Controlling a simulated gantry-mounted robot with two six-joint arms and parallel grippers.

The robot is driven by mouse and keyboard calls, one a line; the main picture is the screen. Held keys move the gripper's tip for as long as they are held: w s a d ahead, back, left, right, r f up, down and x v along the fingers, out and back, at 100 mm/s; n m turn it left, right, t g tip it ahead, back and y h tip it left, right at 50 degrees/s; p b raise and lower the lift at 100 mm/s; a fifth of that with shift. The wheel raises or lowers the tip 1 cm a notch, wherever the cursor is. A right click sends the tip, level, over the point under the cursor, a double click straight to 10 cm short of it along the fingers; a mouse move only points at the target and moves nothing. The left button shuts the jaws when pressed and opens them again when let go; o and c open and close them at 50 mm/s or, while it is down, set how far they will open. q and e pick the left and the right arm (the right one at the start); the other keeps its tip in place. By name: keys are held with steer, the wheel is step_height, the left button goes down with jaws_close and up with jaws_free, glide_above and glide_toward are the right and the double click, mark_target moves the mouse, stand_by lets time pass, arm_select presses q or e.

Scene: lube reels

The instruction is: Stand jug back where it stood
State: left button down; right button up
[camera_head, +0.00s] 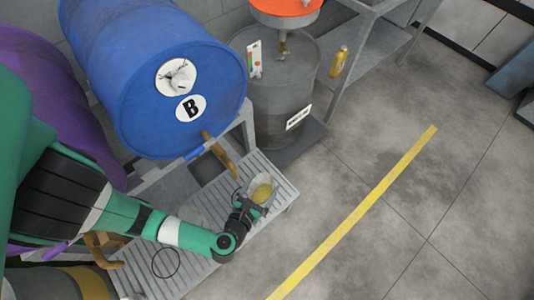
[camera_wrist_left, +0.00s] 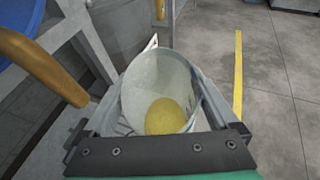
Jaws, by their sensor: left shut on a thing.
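A pale translucent jug (camera_head: 260,188) with yellow liquid inside is at the slatted grey drip tray (camera_head: 180,262), near its right end. My left gripper (camera_head: 246,206) is shut on the jug. In the left wrist view the jug (camera_wrist_left: 158,90) sits between the fingers of the left gripper (camera_wrist_left: 160,118), mouth towards the camera, with yellow liquid low in it. I cannot tell whether its base touches the tray. A thin dark ring (camera_head: 166,263) shows on the tray to the left of the gripper. My right gripper is not in view.
A blue drum (camera_head: 150,75) marked B lies above the tray; its brown tap (camera_head: 220,155) reaches down close to the jug. A grey drum (camera_head: 285,95) stands behind. The floor (camera_head: 400,200) with a yellow line (camera_head: 360,207) is clear at right.

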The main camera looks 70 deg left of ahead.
arm_select(q)
steer(key=w+a+f+b, duration=0.2)
steer(key=a+f+b, duration=0.3)
steer(key=a+f, duration=0.1)
steer(key=w+a+f+b, duration=0.3)
steer(key=a+f+b, duration=0.1)
steer(key=a+f, duration=0.1)
steer(key=shift+w+a+f+b, duration=0.35)
steer(key=shift+a+f, duration=0.05)
steer(key=shift+f, duration=0.4)
steer(key=shift+w+f, duration=0.1)
jaws_free()
steer(key=shift+f, duration=0.1)
